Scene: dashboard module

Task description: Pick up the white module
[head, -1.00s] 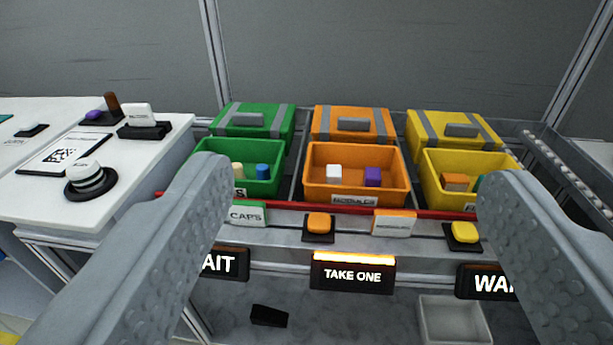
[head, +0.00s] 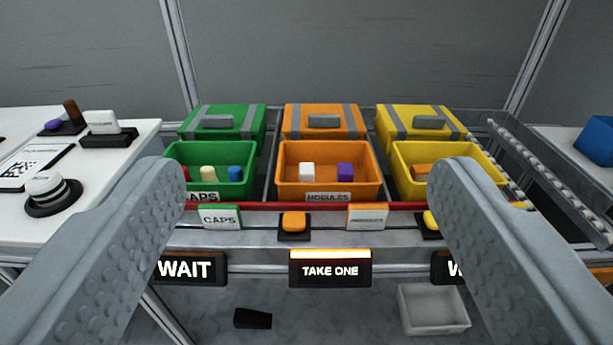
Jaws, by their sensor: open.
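The white module (head: 306,172) is a small white block in the left part of the open orange bin (head: 330,190). A purple block (head: 345,172) stands to its right in the same bin, with a gap between them. My gripper (head: 308,185) is open and empty. Its two grey fingers rise at the left and right of the picture, with the orange bin framed between them. The fingers are well in front of the bin and touch nothing.
A green bin (head: 212,183) is left of the orange one and a yellow bin (head: 448,160) right. A red rail (head: 330,206), label cards and buttons line the front edge. Lit signs, including "TAKE ONE" (head: 330,270), hang below. A white table (head: 100,160) is at left.

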